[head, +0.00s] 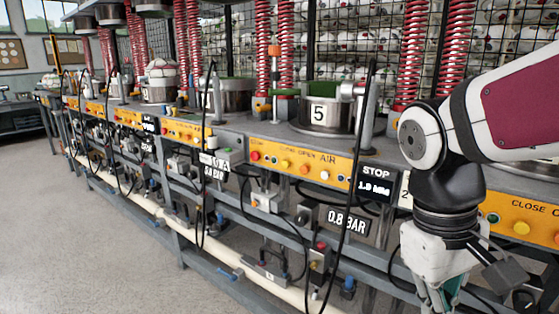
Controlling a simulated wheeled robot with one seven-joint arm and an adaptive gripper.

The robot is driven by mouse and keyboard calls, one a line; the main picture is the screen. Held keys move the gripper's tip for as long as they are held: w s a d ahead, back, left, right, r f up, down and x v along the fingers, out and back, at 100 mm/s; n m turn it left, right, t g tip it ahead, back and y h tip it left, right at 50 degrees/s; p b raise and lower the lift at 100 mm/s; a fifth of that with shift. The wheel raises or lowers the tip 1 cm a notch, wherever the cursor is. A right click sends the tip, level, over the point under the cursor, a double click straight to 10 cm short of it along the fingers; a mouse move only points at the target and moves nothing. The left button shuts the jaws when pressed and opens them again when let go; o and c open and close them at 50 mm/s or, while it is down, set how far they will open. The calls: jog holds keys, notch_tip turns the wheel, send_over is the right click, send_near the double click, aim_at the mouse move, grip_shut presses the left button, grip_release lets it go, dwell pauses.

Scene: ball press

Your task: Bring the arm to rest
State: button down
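My arm reaches in from the right edge in the head view, with a white and dark red upper link. Its wrist bends downward. My gripper (440,306) hangs at the bottom right, pointing down in front of the press bench (385,152). Its fingertips are cut off by the lower frame edge, so I cannot see whether it is open or shut or holds anything.
Yellow control panels (305,165) with buttons run along the bench front. A round metal press mould (327,112) marked 5 stands on top. Red coil springs (410,50) rise behind it. Black cables hang in front. The grey floor (80,230) at left is clear.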

jog(key=s+a+m+t+y, duration=0.1)
jog(key=s+a+m+y, duration=0.15)
jog(key=s, duration=1.05)
notch_tip(320, 180, up, 28)
jog(key=d+t+p, duration=0.1)
jog(key=t+p, duration=0.3)
jog(key=p, duration=2.3)
jog(key=shift+d+r, duration=0.2)
